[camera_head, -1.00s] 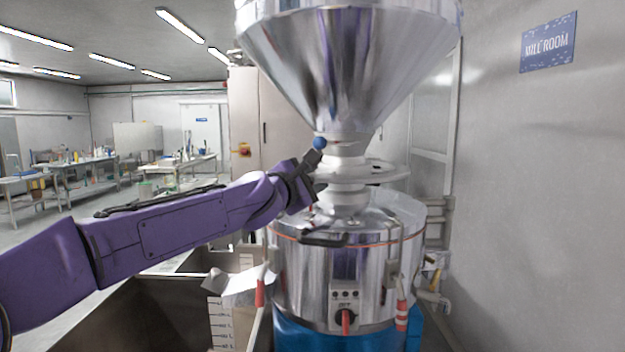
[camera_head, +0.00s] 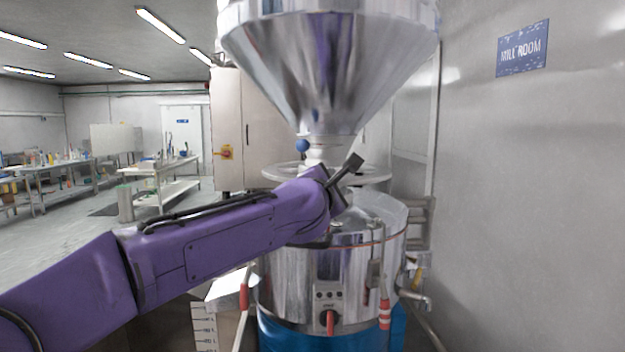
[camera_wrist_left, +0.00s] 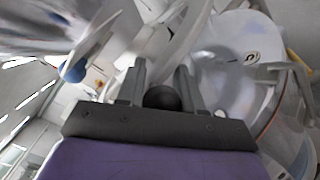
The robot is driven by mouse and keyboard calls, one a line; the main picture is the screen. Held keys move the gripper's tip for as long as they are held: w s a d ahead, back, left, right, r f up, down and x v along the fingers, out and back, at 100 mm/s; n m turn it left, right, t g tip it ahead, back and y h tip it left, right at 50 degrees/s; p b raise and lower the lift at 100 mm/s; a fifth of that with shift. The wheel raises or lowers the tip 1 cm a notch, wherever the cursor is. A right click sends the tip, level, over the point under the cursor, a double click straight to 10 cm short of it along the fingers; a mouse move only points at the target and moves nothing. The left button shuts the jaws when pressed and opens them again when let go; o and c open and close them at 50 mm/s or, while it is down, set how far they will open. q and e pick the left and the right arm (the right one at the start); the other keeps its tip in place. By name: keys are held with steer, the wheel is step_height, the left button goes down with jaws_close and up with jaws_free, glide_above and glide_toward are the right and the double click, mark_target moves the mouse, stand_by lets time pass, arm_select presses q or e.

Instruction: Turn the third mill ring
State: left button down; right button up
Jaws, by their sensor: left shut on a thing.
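The mill is a tall chrome machine with a cone hopper (camera_head: 330,70) above a round steel body (camera_head: 335,272). White rings (camera_head: 375,174) surround the narrow neck between them, and I cannot tell which is the third. A blue ball knob (camera_head: 302,146) sits on the neck's left side. My left gripper (camera_head: 347,176) is in front of the rings, hiding part of them. In the left wrist view, its fingers (camera_wrist_left: 160,82) are shut on a black ball knob (camera_wrist_left: 162,97). The blue knob (camera_wrist_left: 75,70) is apart from them, to the left. My right gripper is not in view.
A grey wall with a sign (camera_head: 522,48) stands close on the mill's right. A tall cabinet (camera_head: 262,125) is behind it. Lab tables (camera_head: 160,172) and open floor are far left.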

arm_select(q)
steer(key=shift+d+r, duration=0.4)
steer(key=shift+d, duration=0.1)
steer(key=shift+w+a, duration=0.1)
steer(key=shift+a, duration=0.05)
steer(key=c, duration=0.9)
jaws_free()
steer(key=shift+o, duration=0.5)
steer(key=shift+w+f, duration=0.25)
steer(key=shift+w, duration=0.05)
steer(key=b+v, duration=0.2)
steer(key=v, duration=0.1)
steer(key=b+v, duration=0.1)
steer(key=v, duration=0.1)
steer(key=shift+f, duration=0.35)
steer(key=v, duration=0.1)
steer(key=b+v, duration=0.1)
steer(key=v, duration=0.1)
steer(key=b+v, duration=0.1)
steer(key=v, duration=0.1)
steer(key=shift+r, duration=0.3)
steer(key=shift+s, duration=0.3)
